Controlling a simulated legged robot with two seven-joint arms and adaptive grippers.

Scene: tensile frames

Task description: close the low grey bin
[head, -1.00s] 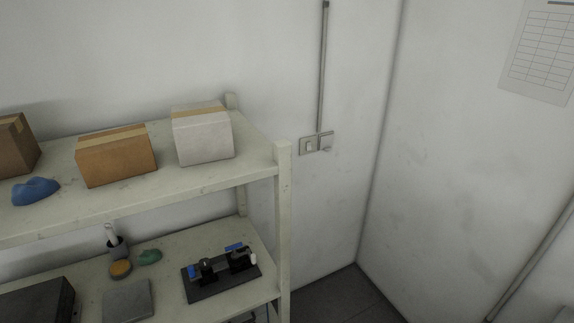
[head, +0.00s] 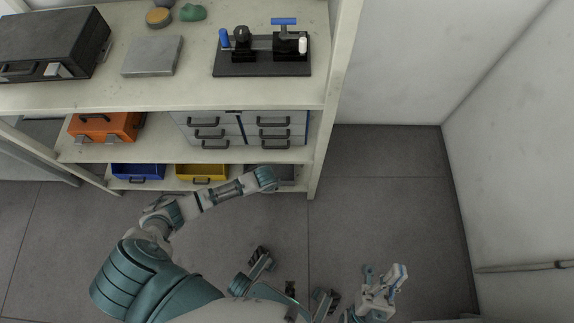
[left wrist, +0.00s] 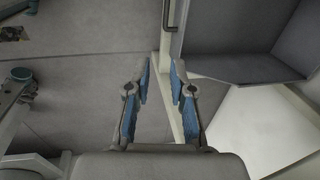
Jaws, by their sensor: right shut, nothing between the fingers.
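The low grey bin (head: 286,172) is at the right end of the bottom shelf in the head view, partly hidden by my left arm. In the left wrist view, the bin (left wrist: 240,65) shows its grey inside at the upper right, so it stands open. My left gripper (left wrist: 162,70) has its two blue-padded fingers apart, with nothing between them, just left of the bin's edge. In the head view the left arm ends in front of the bin and its fingers cannot be made out. My right gripper (head: 386,285) is shut and empty over the floor, away from the shelf.
A blue bin (head: 138,172) and a yellow bin (head: 202,172) sit left of the grey one. A grey drawer unit (head: 240,130) and an orange case (head: 105,127) stand on the shelf above. A shelf post (head: 334,100) is close to the right. The floor (head: 390,200) beyond is clear.

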